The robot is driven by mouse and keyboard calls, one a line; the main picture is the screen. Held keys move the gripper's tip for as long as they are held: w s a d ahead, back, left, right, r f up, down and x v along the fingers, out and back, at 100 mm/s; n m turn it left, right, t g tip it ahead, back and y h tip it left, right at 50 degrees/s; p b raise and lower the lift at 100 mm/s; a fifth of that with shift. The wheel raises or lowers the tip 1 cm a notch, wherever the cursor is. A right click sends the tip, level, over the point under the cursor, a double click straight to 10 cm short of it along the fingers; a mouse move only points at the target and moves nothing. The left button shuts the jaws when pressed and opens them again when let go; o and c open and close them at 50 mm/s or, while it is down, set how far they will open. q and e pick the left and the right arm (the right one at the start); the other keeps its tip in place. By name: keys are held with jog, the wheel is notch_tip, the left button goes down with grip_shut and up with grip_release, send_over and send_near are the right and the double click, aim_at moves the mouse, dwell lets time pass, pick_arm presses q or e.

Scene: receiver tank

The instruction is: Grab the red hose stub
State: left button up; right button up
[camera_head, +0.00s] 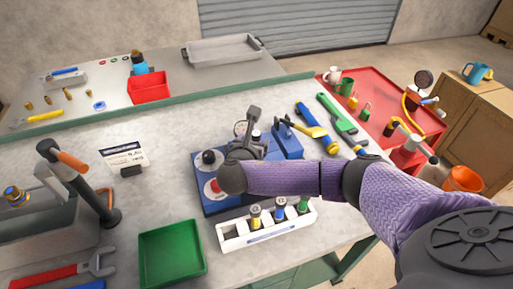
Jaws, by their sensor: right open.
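A blue unit (211,203) lies on the grey workbench, partly covered by my right arm. A small red round part (216,187) shows on its left side beside my right forearm, below a black knob (209,158). I cannot tell whether this red part is the hose stub; no other clear hose stub shows. My right gripper (254,122) is dark grey and open, above the back of the blue unit. Its jaws are small in the view, and what lies under them is hidden. My left gripper is not in view.
A white rack (268,236) with several coloured fittings stands in front of the unit. A green tray (172,253) and a grey toolbox (40,235) are to the left. Blue-yellow and green tools (340,122) lie at right. A red cart (385,110) stands beyond.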

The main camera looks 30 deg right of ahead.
aim_at(255, 138)
jog(key=b+x, duration=0.1)
jog(key=x, duration=0.3)
jog(key=shift+f, duration=0.2)
jog(key=shift+s+a+r, duration=0.1)
grip_shut()
